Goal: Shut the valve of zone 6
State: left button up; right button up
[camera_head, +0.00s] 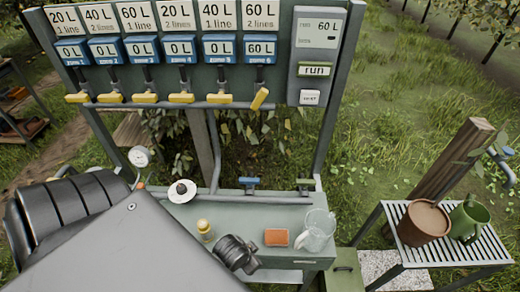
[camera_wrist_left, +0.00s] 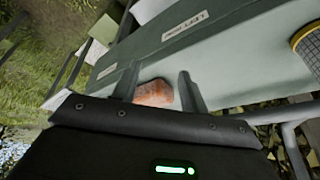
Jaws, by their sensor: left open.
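The zone 6 valve has a yellow handle (camera_head: 260,99), the rightmost in the row on the panel. It stands steeply tilted, while the other yellow handles lie level along the pipe. Above it, the blue zone 6 meter (camera_head: 240,48) reads 60 L, under a card marked 60 L, 2 lines. My left gripper (camera_wrist_left: 157,76) is open in the left wrist view, its two dark fingers apart. An orange-brown block (camera_wrist_left: 153,93) shows between them, beyond the gripper. My left arm fills the lower left of the head view, well below the valve. My right gripper is not in view.
A display box (camera_head: 320,50) reads 60 L and "run". The green bench (camera_head: 260,199) below the panel holds an orange block (camera_head: 276,237), a clear jug (camera_head: 316,231) and a small yellow-topped bottle (camera_head: 205,230). A slatted table (camera_head: 470,251) with pots stands right.

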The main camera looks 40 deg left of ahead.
pick_arm(q)
jog(key=w+a+r+t, duration=0.2)
jog(key=w+r+t, duration=0.2)
jog(key=w+r, duration=0.6)
jog(key=n+t+y+p, duration=0.2)
jog(key=n+t+y, duration=0.3)
jog(key=y, duration=0.6)
send_near(260, 100)
jog(key=m+t, duration=0.1)
jog(key=p+x, duration=0.1)
jog(key=x, duration=0.2)
jog(key=p+x, duration=0.1)
jog(key=x, duration=0.2)
jog(key=p+x, duration=0.1)
jog(key=x, duration=0.3)
jog(key=shift+a+f, duration=0.2)
jog(key=shift+f, duration=0.1)
jog(key=shift+w+a+f, duration=0.1)
jog(key=shift+w+a, duration=0.25)
jog(key=shift+w, duration=0.1)
grip_shut()
